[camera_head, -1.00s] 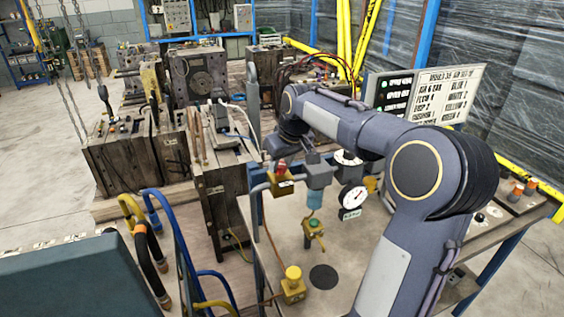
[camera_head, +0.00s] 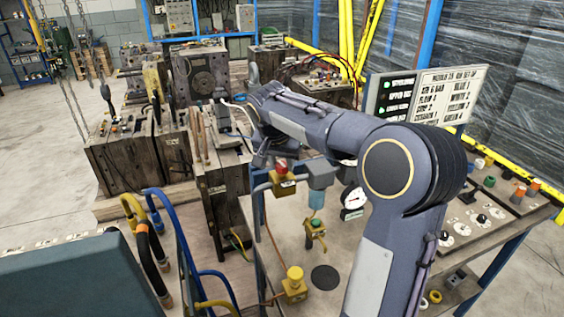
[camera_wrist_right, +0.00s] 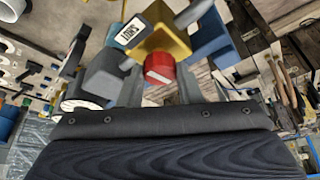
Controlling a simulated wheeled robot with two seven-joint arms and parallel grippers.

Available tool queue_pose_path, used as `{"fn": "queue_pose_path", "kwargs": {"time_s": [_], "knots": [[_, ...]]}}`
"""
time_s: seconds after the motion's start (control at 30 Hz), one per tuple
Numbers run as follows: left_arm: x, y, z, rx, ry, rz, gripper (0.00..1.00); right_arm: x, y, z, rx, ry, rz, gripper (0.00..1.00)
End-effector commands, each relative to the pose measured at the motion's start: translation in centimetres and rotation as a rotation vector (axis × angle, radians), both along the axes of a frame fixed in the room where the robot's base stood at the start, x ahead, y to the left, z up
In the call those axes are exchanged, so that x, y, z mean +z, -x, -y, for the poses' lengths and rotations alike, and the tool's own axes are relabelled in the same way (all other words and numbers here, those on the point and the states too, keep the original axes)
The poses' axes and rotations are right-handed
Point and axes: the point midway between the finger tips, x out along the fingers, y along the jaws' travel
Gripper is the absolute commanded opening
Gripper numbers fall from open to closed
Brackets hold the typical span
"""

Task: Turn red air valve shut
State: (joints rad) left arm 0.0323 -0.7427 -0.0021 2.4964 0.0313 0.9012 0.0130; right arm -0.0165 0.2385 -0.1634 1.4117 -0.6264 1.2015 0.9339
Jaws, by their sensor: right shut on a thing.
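The red air valve knob (camera_head: 281,166) sits on a yellow valve body (camera_head: 284,183) in the air line above the bench. In the right wrist view the red knob (camera_wrist_right: 159,69) lies between the fingertips of my right gripper (camera_wrist_right: 160,82), which is shut on it. A white mark shows on the knob's face. The yellow body (camera_wrist_right: 165,38) carries a white lettered tag (camera_wrist_right: 131,33). In the head view my right gripper (camera_head: 270,158) is at the knob, its fingertips partly hidden by the wrist. My left gripper is not in view.
A grey regulator with a blue bowl (camera_head: 316,199) hangs close right of the valve. Wooden-sided moulds (camera_head: 220,195) stand left. Blue and yellow hoses rise at lower left.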

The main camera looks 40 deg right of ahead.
Motion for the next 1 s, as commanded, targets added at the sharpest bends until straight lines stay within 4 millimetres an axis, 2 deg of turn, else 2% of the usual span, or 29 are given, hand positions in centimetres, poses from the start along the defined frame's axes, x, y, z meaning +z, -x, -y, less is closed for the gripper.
{"fn": "queue_pose_path", "kwargs": {"time_s": [0.3,0.83,0.87,1.0], "knots": [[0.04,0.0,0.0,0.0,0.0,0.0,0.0,0.09,-0.12,-0.05,-0.118,-0.001,0.003,0.09],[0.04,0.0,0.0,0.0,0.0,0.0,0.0,0.05,-0.11,-0.03,-0.143,-0.001,0.002,0.09],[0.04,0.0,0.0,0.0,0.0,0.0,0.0,0.05,-0.11,-0.03,-0.143,-0.001,0.002,0.33],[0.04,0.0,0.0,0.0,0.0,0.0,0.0,0.03,-0.1,-0.03,-0.142,-0.001,0.001,0.51]]}}
